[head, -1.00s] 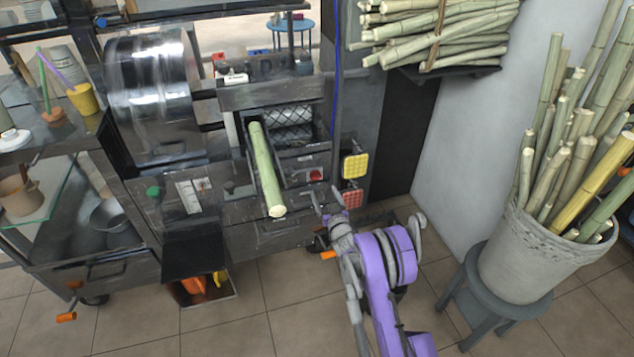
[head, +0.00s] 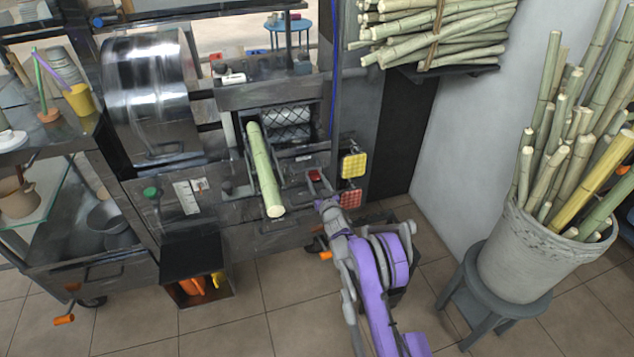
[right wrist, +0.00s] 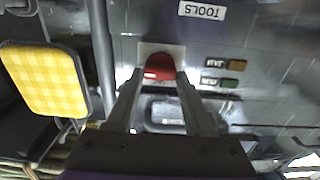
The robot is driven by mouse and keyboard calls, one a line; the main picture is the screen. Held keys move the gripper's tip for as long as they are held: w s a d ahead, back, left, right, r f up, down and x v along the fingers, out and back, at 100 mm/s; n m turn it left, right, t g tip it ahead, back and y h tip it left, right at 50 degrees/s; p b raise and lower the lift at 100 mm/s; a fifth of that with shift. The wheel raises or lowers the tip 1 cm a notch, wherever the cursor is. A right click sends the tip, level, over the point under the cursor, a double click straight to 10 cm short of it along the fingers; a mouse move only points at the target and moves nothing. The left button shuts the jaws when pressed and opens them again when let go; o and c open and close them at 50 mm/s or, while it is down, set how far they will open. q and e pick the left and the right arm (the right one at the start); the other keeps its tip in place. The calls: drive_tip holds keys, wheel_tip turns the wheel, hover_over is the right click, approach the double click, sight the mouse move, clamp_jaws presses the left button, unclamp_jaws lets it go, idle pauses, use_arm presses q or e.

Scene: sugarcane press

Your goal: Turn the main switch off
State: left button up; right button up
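The main switch appears as a red rocker (head: 315,176) on the dark front panel of the press, right of the cane feed. In the right wrist view the red switch (right wrist: 160,67) sits on a pale plate. My right gripper (head: 321,186) is at the panel, right at the switch. In the right wrist view its two fingers (right wrist: 160,80) are apart, one on each side of the switch, with nothing held. I cannot tell whether a fingertip touches it. My left gripper is out of view.
A green cane (head: 265,172) lies in the feed chute left of the switch. Yellow (head: 354,166) and red (head: 351,198) checkered pads hang close on the right. A bucket of canes (head: 535,262) stands on a stool at right. Open floor (head: 300,310) lies in front.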

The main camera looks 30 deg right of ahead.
clamp_jaws()
drive_tip(key=shift+n, duration=0.4)
drive_tip(key=n+b, duration=0.2)
drive_tip(key=shift+f+n, duration=0.15)
drive_tip(key=shift+n, duration=0.15)
drive_tip(key=n+b, duration=0.2)
drive_tip(key=n, duration=0.3)
drive_tip(key=shift+a, duration=0.15)
drive_tip(key=n+b, duration=0.2)
drive_tip(key=n, duration=0.3)
drive_tip(key=shift+n+b, duration=0.3)
drive_tip(key=shift+n, duration=0.1)
drive_tip(key=shift+n+b, duration=0.9)
drive_tip(key=shift+n, duration=1)
drive_tip(key=shift+a, duration=0.1)
